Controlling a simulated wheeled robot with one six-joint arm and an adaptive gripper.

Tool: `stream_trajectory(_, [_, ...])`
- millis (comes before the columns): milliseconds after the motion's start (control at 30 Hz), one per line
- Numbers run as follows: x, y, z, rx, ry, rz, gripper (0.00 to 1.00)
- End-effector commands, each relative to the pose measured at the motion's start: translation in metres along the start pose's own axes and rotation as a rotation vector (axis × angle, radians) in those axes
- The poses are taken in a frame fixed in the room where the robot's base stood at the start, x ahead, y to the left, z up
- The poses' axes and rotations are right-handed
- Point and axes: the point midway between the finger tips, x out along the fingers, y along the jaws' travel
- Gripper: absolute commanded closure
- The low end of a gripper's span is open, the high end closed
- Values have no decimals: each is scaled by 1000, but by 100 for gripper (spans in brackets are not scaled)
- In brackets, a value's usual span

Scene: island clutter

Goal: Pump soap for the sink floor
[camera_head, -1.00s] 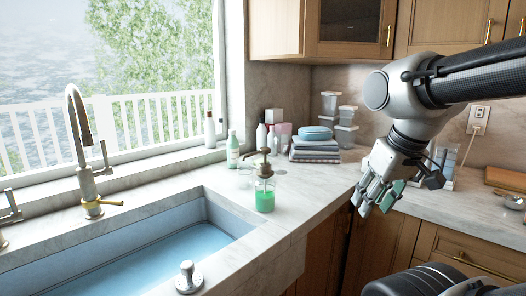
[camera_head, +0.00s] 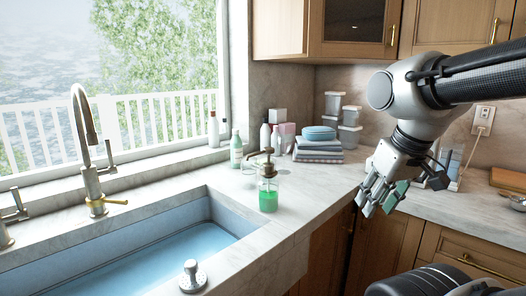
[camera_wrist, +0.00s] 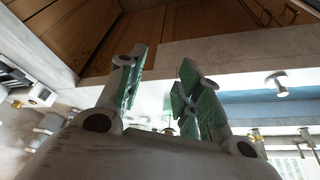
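The soap dispenser (camera_head: 268,200) is a clear bottle of green soap with a bronze pump head. It stands upright on the counter corner, right of the sink. The sink (camera_head: 228,213) has blue walls and a blue floor (camera_head: 185,262). I see no soap on the visible part of that floor. My gripper (camera_head: 378,209) is in the air to the right of the dispenser, clearly apart from it, fingers pointing down. In the wrist view its two green-padded fingers (camera_wrist: 163,60) are spread with nothing held. The sink also shows at the right of the wrist view (camera_wrist: 285,110).
A faucet (camera_head: 92,170) rises behind the sink. A metal knob-like piece (camera_head: 192,276) sits on the front rim. Bottles (camera_head: 236,150), folded towels (camera_head: 318,153) and stacked containers (camera_head: 349,127) stand along the back. The counter between dispenser and gripper is clear.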

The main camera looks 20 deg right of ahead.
Motion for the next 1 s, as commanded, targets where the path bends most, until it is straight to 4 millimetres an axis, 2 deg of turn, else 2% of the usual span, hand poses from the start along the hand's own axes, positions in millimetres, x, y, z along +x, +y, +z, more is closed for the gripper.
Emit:
stream_trajectory(33, [0, 0, 0, 0, 0, 0, 79])
stream_trajectory(133, [0, 0, 0, 0, 0, 0, 97])
stream_trajectory(167, [0, 0, 0, 0, 0, 0, 100])
stream_trajectory(1000, [0, 0, 0, 0, 0, 0, 100])
